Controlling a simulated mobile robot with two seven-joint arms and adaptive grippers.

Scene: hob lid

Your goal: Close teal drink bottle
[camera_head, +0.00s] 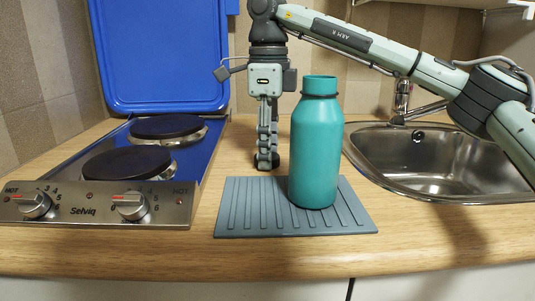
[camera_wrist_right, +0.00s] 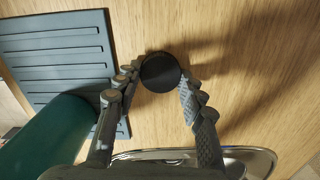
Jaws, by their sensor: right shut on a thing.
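The teal drink bottle (camera_head: 315,150) stands upright on the grey ribbed mat (camera_head: 240,225). Its neck is bare above a dark ring, with no cap on it. In the right wrist view the bottle (camera_wrist_right: 48,138) shows at the lower left. My right gripper (camera_head: 266,158) points down behind and left of the bottle, apart from it. In the wrist view its fingers (camera_wrist_right: 160,82) are shut on a round black cap (camera_wrist_right: 161,72), low over the wooden counter. Whether the cap touches the counter I cannot tell. My left gripper is not in view.
A hob (camera_head: 150,155) with its blue lid (camera_head: 160,50) raised stands at the left. A steel sink (camera_head: 440,160) with a tap (camera_head: 402,100) is at the right, under my right arm. The front strip of counter (camera_head: 280,257) is clear.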

